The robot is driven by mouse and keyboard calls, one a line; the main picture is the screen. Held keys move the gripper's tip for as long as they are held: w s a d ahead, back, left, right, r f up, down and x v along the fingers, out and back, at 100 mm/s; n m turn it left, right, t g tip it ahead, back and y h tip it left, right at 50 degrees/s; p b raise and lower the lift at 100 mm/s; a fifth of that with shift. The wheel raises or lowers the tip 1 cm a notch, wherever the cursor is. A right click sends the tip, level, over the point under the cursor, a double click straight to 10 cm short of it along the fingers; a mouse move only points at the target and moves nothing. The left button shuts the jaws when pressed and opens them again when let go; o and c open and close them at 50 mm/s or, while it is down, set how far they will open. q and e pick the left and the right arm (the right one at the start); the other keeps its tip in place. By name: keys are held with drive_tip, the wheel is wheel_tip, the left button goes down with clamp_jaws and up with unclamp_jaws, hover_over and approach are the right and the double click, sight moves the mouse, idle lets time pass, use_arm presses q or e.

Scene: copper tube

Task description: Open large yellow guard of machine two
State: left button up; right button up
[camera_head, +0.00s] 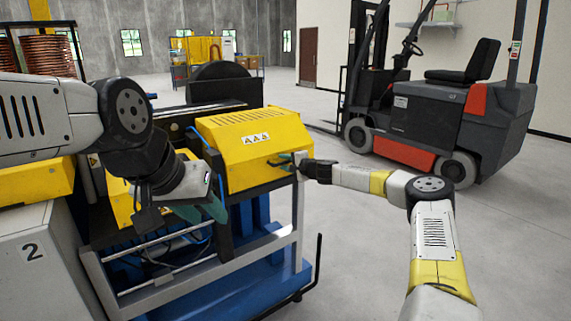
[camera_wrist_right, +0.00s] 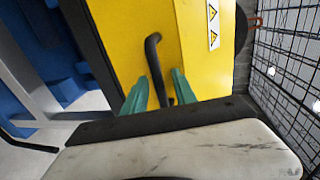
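The large yellow guard (camera_head: 265,135) with warning labels sits on top of the machine and looks closed in the head view. It fills the right wrist view (camera_wrist_right: 210,70), with its black bar handle (camera_wrist_right: 153,50) near the middle. My right gripper (camera_head: 290,160) is at the guard's front face. In the right wrist view its teal fingers (camera_wrist_right: 164,80) stand apart on either side of the handle, with a gap visible. My left gripper (camera_head: 212,208) hangs left of the large guard, before a smaller yellow cover (camera_head: 118,195); its finger opening is unclear.
A grey cabinet marked 2 (camera_head: 35,255) stands at the left. A metal rail frame (camera_head: 180,275) and blue base lie below the guard. A forklift (camera_head: 440,100) stands behind at the right, with clear floor in between.

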clamp_jaws()
drive_tip(key=shift+f, duration=0.1)
idle(1.3)
